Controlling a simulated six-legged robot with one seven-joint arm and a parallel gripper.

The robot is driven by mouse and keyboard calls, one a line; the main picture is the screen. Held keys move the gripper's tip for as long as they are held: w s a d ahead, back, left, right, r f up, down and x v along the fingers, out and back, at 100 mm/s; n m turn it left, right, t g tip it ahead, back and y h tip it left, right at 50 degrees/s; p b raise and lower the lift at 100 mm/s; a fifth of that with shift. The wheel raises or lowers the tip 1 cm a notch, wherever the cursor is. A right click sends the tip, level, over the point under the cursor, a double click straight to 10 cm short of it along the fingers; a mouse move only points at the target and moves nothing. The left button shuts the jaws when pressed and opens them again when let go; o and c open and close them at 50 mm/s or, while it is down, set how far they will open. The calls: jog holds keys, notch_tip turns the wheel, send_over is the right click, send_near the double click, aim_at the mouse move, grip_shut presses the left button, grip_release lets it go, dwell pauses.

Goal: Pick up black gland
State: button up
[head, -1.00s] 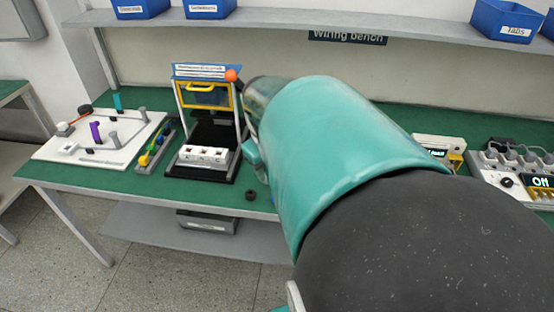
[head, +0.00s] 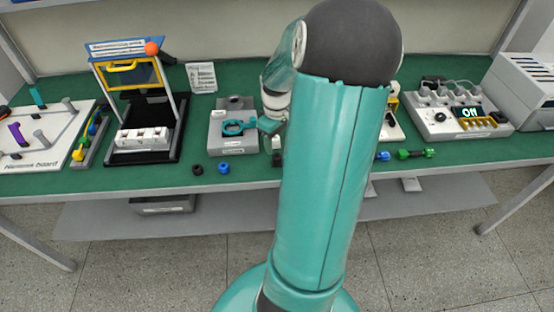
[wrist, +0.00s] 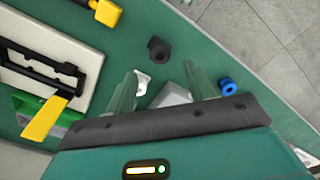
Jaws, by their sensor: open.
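In the wrist view a small black fitting with a round opening (wrist: 158,48) lies on the green bench, beyond and between my fingertips. My gripper (wrist: 161,72) is open and empty, with its two teal fingers spread. A blue ring-shaped fitting (wrist: 228,86) lies right of the right finger. In the head view a small black ring-shaped gland (head: 198,169) lies near the bench's front edge, beside a blue one (head: 223,168). I cannot tell whether both views show the same black part. My arm hides much of the bench around my gripper in the head view.
A grey fixture with a teal clamp (head: 232,146) stands left of my gripper. A black stand with a white block (head: 143,138) is farther left. The bench's front edge is close.

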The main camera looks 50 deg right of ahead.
aim_at(277, 156)
notch_tip(277, 156, down, 7)
jog(key=shift+s, duration=0.1)
dwell(0.3)
jog(key=c, duration=1)
